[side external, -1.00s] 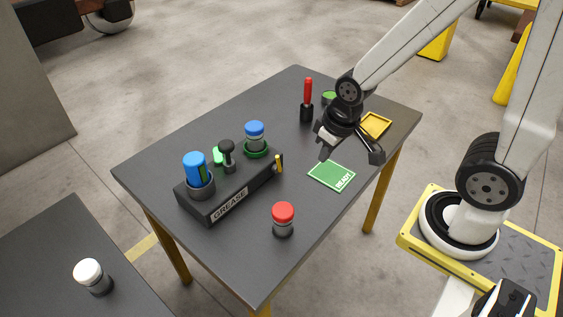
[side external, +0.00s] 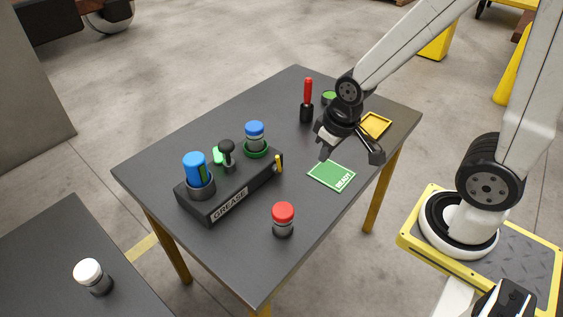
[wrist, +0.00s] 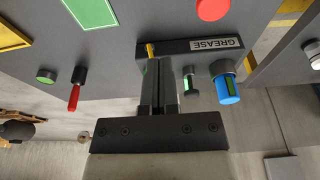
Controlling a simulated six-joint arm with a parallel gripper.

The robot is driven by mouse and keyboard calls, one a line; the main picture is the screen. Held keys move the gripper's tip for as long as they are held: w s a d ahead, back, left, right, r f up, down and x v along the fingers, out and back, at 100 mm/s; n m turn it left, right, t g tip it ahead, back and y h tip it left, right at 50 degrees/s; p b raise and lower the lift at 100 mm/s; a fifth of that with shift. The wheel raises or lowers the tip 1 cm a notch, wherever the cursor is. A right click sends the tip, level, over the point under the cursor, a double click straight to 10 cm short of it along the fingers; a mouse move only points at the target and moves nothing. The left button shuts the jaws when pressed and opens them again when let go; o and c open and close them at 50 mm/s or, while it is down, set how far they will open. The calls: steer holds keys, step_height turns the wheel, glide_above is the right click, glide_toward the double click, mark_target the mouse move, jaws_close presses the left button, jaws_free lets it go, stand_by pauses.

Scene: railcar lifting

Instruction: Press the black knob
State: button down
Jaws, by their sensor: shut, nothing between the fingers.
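The black knob (side external: 227,147) stands upright on a short stem on the dark GREASE box (side external: 229,197), between a blue-topped cylinder and a blue-capped jar in the side view. In the wrist view the knob (wrist: 191,92) shows just right of my fingers. My gripper (wrist: 165,64) is shut and empty, its two fingers side by side. In the side view it hangs over the right part of the table, well to the right of the box and apart from the knob. In the wrist view my fingers cover part of the box top.
The blue-topped cylinder (side external: 195,170) and blue-capped jar (side external: 255,138) flank the knob. A red-capped jar (side external: 283,218), green card (side external: 332,175), red-handled tool (side external: 307,100) and yellow tray (side external: 375,125) are on the table (side external: 240,270). A white-capped jar (side external: 92,276) is on another table.

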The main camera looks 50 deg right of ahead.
step_height(320, 180, up, 9)
steer(key=g, duration=0.3)
glide_above(227, 143)
steer(key=shift+a, duration=0.1)
stand_by(0.3)
steer(key=shift+f, duration=0.2)
step_height(227, 143, down, 14)
steer(key=shift+r, duration=0.1)
stand_by(0.9)
steer(key=shift+f, duration=1.85)
